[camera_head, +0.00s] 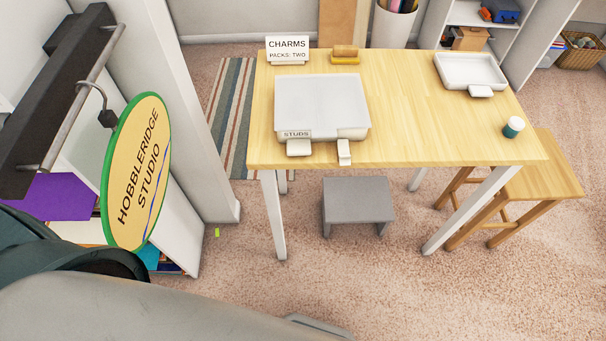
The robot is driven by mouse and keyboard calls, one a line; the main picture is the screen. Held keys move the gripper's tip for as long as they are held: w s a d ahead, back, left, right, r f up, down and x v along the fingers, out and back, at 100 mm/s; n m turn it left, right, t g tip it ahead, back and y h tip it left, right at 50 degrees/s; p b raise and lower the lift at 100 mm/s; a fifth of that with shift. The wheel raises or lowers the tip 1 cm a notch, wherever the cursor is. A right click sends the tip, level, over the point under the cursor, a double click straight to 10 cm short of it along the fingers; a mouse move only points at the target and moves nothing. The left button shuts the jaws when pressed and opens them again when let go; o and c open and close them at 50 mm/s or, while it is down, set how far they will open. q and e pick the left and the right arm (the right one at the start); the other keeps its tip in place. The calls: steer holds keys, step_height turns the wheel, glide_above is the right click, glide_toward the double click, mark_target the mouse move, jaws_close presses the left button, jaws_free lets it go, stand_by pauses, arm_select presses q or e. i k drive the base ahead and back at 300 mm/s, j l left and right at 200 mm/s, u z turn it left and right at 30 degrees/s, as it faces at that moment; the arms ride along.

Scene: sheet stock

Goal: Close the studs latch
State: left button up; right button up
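A pale grey-white box (322,102) lies flat on the wooden table, toward its left side. A label reading "STUDS" (296,134) is on its front edge at the left. Just below the label a wide white tab (299,147) juts out from the front. To its right a narrower white latch piece (344,151) sticks out at the table's front edge. The lid looks down on the box. I cannot tell whether either piece is fastened. Neither gripper shows in the head view; only a grey part of my own body shows at the bottom left.
The wooden table (420,120) also holds a "CHARMS" card (288,50), a wooden block (345,54), a white tray (470,70) and a small jar (513,127). A grey stool (357,203) stands below. A round hanging sign (137,172) is at the left.

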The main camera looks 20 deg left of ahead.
mark_target(345, 157)
steer(key=k+j, duration=0.1)
steer(key=j, duration=0.3)
steer(key=k+j, duration=0.15)
steer(key=j, duration=0.3)
steer(key=k+j, duration=0.1)
steer(key=j, duration=0.3)
